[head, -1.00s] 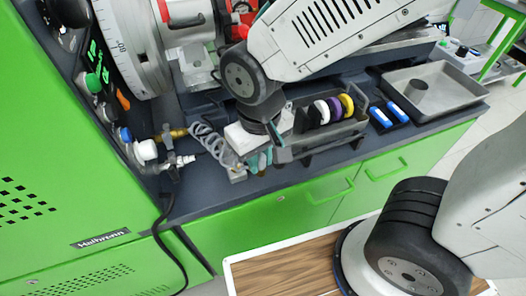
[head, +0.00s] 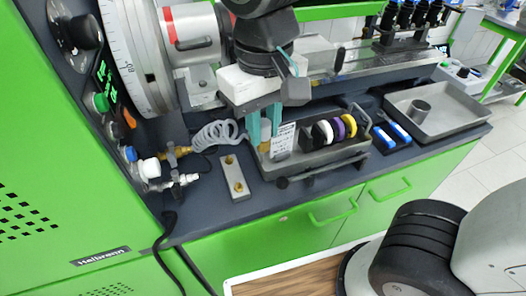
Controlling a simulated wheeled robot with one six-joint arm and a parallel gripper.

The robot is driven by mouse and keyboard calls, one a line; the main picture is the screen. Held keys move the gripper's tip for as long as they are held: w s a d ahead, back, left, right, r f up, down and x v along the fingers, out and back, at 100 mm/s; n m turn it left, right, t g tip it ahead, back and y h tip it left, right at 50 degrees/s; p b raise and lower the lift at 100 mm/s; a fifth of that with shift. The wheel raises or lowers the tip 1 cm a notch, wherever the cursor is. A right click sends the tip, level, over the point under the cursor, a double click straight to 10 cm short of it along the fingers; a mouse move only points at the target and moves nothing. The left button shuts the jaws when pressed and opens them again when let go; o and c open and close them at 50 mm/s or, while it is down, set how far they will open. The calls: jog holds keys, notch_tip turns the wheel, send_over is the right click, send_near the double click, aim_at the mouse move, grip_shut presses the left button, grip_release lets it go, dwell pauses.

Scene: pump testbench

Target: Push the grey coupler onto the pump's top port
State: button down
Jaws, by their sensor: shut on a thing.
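My gripper (head: 265,124) points down with teal fingers over the left end of the dark grey caddy. It is shut on a small pale grey piece (head: 265,133), mostly hidden between the fingers. This looks like the grey coupler. The coiled grey hose (head: 216,134) runs from the left towards it, but I cannot see the joint clearly. A flat grey plate with two brass fittings (head: 237,177) lies on the bench to the lower left of my gripper, apart from it. I cannot clearly pick out the pump or its top port.
The caddy (head: 325,157) holds several coloured discs and a white label card (head: 283,141). Brass and silver valve fittings (head: 175,168) stand left. A grey tray (head: 456,105) with a grey cylinder (head: 419,112) is at right.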

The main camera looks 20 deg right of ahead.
aim_at(265, 118)
notch_tip(265, 118, up, 20)
jog(key=w+d, duration=0.5)
jog(key=w, duration=0.4)
jog(key=w+d, duration=0.6)
jog(key=w, duration=0.2)
jog(key=w+a, duration=0.2)
jog(key=w, duration=1.8)
jog(key=shift+f, duration=0.15)
jog(key=shift+s+f, duration=0.1)
jog(key=shift+f, duration=3)
jog(key=shift+f, duration=1.3)
jog(key=c, duration=0.8)
grip_release()
